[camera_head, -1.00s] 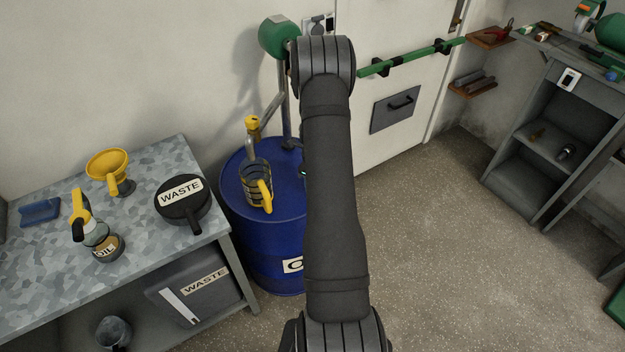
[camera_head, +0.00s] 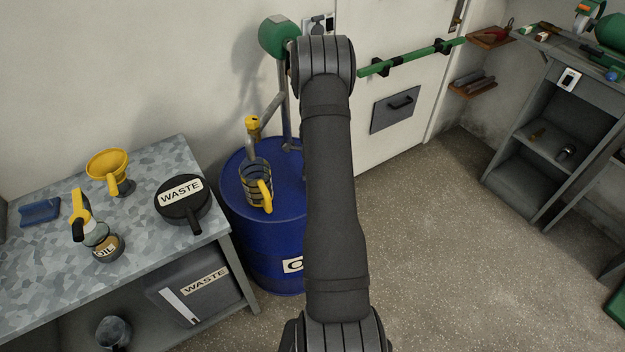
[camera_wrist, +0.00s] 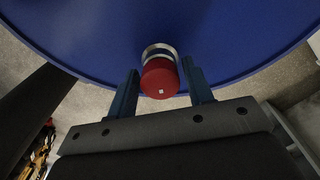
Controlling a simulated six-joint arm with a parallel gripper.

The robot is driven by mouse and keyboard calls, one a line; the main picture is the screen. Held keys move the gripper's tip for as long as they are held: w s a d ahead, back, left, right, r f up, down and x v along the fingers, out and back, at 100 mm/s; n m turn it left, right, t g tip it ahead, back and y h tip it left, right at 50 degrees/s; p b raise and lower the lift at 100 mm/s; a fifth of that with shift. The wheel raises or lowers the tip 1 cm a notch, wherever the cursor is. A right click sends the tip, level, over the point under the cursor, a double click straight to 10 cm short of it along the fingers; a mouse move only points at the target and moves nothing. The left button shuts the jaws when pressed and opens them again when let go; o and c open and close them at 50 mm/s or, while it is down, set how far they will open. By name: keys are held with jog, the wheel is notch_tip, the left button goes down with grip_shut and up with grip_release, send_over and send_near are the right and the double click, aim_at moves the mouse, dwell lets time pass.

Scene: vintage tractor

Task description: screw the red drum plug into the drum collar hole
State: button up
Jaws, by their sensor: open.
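The red drum plug (camera_wrist: 161,79) shows in the wrist view, upper middle, at the metal drum collar (camera_wrist: 158,50) near the edge of the blue drum top (camera_wrist: 90,35). The plug covers the collar's opening, so I cannot tell how deep it sits. My gripper (camera_wrist: 162,78) is open, with one blue finger on each side of the plug and a gap visible at both sides. In the head view the blue drum (camera_head: 262,245) stands left of my arm, which hides its right part, the plug and my gripper.
A clear jug with a yellow handle (camera_head: 264,194) and a pump with a green head (camera_head: 279,37) stand on the drum. The workbench (camera_head: 140,220) at left holds a yellow funnel (camera_head: 108,165), an oil can (camera_head: 105,246) and a black waste pan (camera_head: 182,205).

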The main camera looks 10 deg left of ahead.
jog(key=c, duration=0.5)
jog(key=shift+m, duration=0.9)
jog(key=shift+m, duration=0.8)
jog(key=shift+c, duration=0.2)
jog(key=shift+m, duration=0.9)
jog(key=shift+m, duration=0.8)
